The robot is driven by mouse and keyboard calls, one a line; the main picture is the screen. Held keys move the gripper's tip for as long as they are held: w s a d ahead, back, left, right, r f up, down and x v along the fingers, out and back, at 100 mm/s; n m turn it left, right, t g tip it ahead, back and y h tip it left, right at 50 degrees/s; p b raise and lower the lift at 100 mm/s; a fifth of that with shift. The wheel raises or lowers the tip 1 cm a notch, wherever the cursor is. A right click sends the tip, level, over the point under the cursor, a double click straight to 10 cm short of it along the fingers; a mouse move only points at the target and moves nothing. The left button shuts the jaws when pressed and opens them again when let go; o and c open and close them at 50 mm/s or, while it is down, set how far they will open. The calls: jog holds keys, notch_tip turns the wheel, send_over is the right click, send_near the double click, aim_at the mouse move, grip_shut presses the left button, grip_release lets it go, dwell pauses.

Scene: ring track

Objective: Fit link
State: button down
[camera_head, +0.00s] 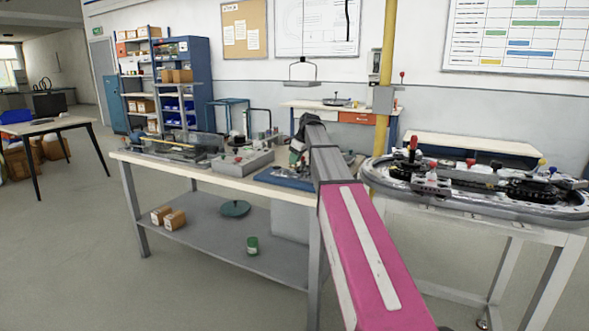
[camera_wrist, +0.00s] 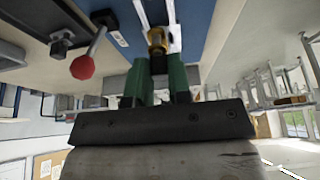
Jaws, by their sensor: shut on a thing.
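My gripper (camera_wrist: 158,68) shows in the wrist view with two green fingers, shut on a small brass-coloured piece (camera_wrist: 156,38) at their tips. A pale strip lies just beyond this piece, and I cannot tell whether the two are joined. In the head view my gripper is mostly hidden behind my pink and grey arm, over the workbench near a blue mat (camera_head: 284,178). I cannot make out a separate link in the head view. The grey oval ring track (camera_head: 400,186) stands on its own table at right, with several dark fixtures on it.
The workbench (camera_head: 165,166) carries a clear-covered tray (camera_head: 178,146) and a grey box with knobs (camera_head: 243,161). A red-knobbed lever (camera_wrist: 84,66) is close left of my fingers in the wrist view. A yellow post (camera_head: 387,75) stands behind.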

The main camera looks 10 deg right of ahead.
aim_at(294, 167)
jog(key=shift+a+f, duration=0.1)
jog(key=shift+f, duration=2.05)
jog(key=c, duration=1.1)
grip_release()
jog(key=shift+o, duration=0.2)
jog(key=v, duration=1.2)
jog(key=shift+a+r, duration=0.1)
